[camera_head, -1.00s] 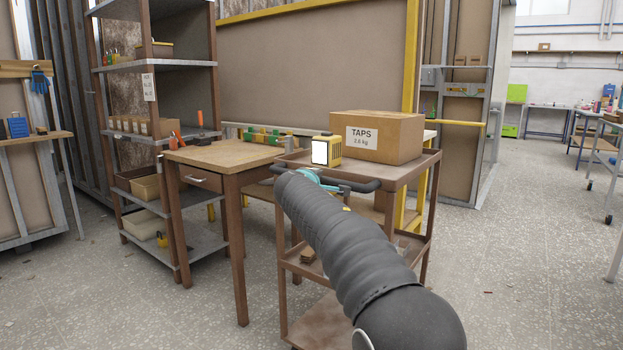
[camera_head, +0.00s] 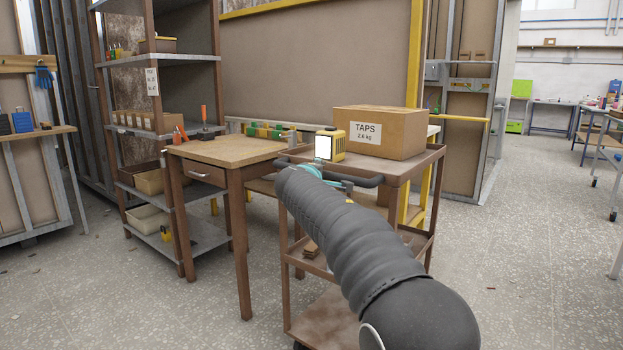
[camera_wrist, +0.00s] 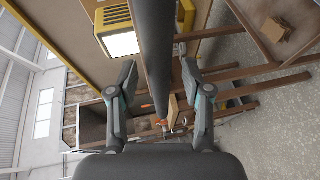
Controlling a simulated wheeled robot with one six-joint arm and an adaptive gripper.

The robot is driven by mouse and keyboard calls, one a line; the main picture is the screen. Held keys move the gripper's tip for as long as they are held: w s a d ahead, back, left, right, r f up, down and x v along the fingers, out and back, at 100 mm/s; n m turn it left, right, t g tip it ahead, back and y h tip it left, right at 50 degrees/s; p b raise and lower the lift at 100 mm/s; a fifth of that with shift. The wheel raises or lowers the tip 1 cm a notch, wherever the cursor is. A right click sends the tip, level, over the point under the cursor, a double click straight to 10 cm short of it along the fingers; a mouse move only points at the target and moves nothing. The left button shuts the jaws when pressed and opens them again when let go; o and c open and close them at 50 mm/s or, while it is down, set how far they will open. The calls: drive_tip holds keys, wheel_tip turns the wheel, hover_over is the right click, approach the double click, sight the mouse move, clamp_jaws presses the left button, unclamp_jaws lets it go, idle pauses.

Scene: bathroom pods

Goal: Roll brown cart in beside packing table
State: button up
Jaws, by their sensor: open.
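The brown cart (camera_head: 415,178) stands in front of me with shelves and a dark push handle (camera_head: 368,183) on its near side. A wooden table with a drawer (camera_head: 225,151), apparently the packing table, stands close to the cart's left; I cannot tell if they touch. My gripper (camera_head: 328,174) is at the handle, partly hidden by my arm. In the wrist view my gripper (camera_wrist: 160,88) is open, with the dark handle bar (camera_wrist: 156,60) running between its spread fingers. A TAPS carton (camera_head: 395,132) and a yellow device with a bright white face (camera_head: 338,144) sit on the cart's top.
A tall shelf unit (camera_head: 165,136) with bins stands behind the table at left. A yellow-framed panel (camera_head: 315,62) closes off the back. A workbench (camera_head: 30,133) is at far left. Open speckled floor (camera_head: 530,255) lies to the cart's right.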

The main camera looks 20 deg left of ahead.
drive_tip(key=v, duration=1)
drive_tip(key=shift+s, duration=0.2)
drive_tip(key=shift+r, duration=0.1)
